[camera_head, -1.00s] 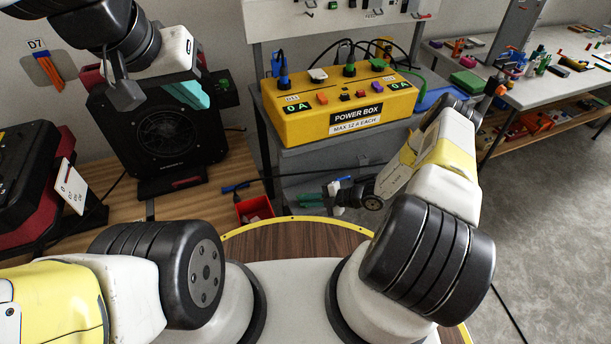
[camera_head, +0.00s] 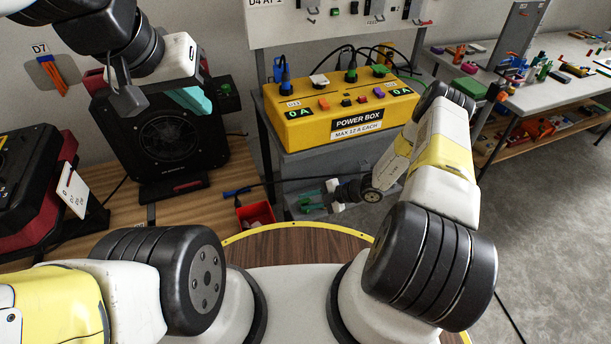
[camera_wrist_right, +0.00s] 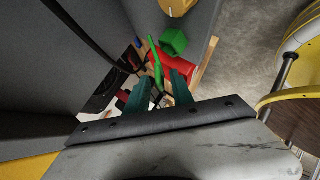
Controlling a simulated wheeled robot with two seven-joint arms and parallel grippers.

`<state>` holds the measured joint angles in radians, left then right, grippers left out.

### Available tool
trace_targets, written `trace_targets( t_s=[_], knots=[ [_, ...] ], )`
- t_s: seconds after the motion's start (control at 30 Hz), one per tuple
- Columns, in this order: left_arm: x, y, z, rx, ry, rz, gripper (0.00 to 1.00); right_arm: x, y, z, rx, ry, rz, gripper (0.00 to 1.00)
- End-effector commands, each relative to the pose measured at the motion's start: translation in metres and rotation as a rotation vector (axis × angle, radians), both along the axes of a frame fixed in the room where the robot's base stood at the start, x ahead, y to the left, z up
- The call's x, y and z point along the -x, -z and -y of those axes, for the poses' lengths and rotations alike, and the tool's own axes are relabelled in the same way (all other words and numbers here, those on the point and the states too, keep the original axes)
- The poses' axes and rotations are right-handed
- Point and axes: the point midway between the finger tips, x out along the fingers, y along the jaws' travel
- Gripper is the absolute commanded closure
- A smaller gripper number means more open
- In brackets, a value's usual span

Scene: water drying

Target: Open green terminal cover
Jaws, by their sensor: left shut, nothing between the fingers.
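The yellow power box (camera_head: 340,112) stands on a grey shelf unit. A green piece (camera_head: 380,71) lies at the right of its top, beside a green plug (camera_head: 351,74); I cannot tell whether this piece is the terminal cover. My left gripper (camera_head: 198,100), with teal fingers, is shut and empty in front of the black fan unit at the left, apart from the power box. My right gripper (camera_head: 312,202) is low in front of the shelf, below the power box. In the right wrist view its teal fingers (camera_wrist_right: 161,82) stand apart, with no held thing visible.
The black fan unit (camera_head: 168,140) stands on the wooden bench with a red bin (camera_head: 256,213) near its edge. Black cables rise behind the power box. A cluttered white table (camera_head: 540,90) is at the right. Grey floor (camera_head: 545,220) is open there.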

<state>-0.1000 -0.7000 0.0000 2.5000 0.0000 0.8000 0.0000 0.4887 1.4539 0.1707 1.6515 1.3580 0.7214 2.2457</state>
Motion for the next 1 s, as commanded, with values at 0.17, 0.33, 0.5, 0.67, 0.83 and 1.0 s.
trace_targets(
  t_s=[0.17,0.33,0.5,0.67,0.83,1.0],
  knots=[
    [0.000,0.000,0.000,0.000,0.000,0.000,1.00,0.002,0.001,0.000,0.002,-0.001,-0.003,0.71],
    [0.000,0.000,0.000,0.000,0.000,0.000,1.00,0.003,0.000,0.004,0.003,0.000,-0.004,0.71],
    [0.000,0.000,0.000,0.000,0.000,0.000,1.00,0.008,-0.012,0.024,0.004,0.002,-0.003,0.71],
    [0.000,0.000,0.000,0.000,0.000,0.000,1.00,0.014,-0.027,0.047,0.003,0.002,-0.003,0.71],
    [0.000,0.000,0.000,0.000,0.000,0.000,1.00,0.019,-0.037,0.061,0.002,0.000,-0.002,0.71],
    [0.000,0.000,0.000,0.000,0.000,0.000,1.00,0.021,-0.039,0.065,0.002,-0.001,-0.004,0.71]
  ],
)
